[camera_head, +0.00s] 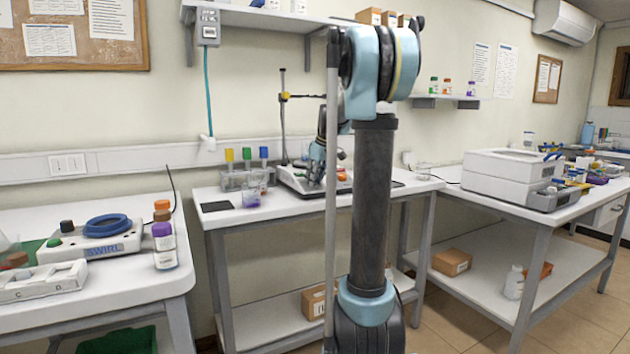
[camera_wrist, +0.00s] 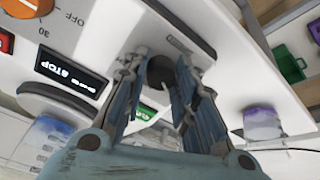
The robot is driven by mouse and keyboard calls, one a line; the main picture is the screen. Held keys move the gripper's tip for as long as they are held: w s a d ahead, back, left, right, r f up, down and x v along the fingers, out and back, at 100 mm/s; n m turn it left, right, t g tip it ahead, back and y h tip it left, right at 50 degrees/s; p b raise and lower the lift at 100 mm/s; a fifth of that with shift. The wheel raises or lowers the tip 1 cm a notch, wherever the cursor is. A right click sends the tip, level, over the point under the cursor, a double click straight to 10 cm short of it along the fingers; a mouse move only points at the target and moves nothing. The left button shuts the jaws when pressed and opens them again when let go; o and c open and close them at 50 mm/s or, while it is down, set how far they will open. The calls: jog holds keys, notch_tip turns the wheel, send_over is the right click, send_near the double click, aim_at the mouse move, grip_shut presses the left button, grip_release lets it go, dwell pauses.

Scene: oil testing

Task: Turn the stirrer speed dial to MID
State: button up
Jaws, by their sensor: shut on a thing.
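The stirrer (camera_head: 292,178) is a white unit with a rod stand on the middle bench. In the wrist view its panel (camera_wrist: 100,30) has an orange knob (camera_wrist: 22,6) marked OFF and 30, a red button (camera_wrist: 4,42) and a dark display (camera_wrist: 70,77) reading STOP. My gripper (camera_head: 318,172) is down at the stirrer's front. In the wrist view my gripper (camera_wrist: 166,66) has its fingers on both sides of a dark round dial (camera_wrist: 160,72) and is shut on it. The fingers partly hide the dial, and I cannot read its pointer or a MID mark.
A rack with yellow, green and blue capped tubes (camera_head: 246,156) and a beaker with purple liquid (camera_head: 252,198) stand left of the stirrer. A metal stand rod (camera_head: 283,115) rises behind it. A dark flat pad (camera_head: 216,206) lies at the bench's left front.

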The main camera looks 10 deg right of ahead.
jog(key=shift+w+d+r+m, duration=0.1)
jog(key=shift+w+d+m, duration=0.1)
jog(key=shift+m, duration=0.4)
jog(key=m, duration=0.5)
jog(key=shift+a+t, duration=0.1)
jog(key=shift+t, duration=0.2)
jog(key=m, duration=0.5)
jog(key=shift+s+a+h, duration=0.1)
jog(key=shift+h, duration=0.3)
jog(key=shift+m, duration=0.3)
jog(key=o, duration=1.1)
jog(key=shift+c, duration=0.2)
jog(key=shift+s, duration=0.1)
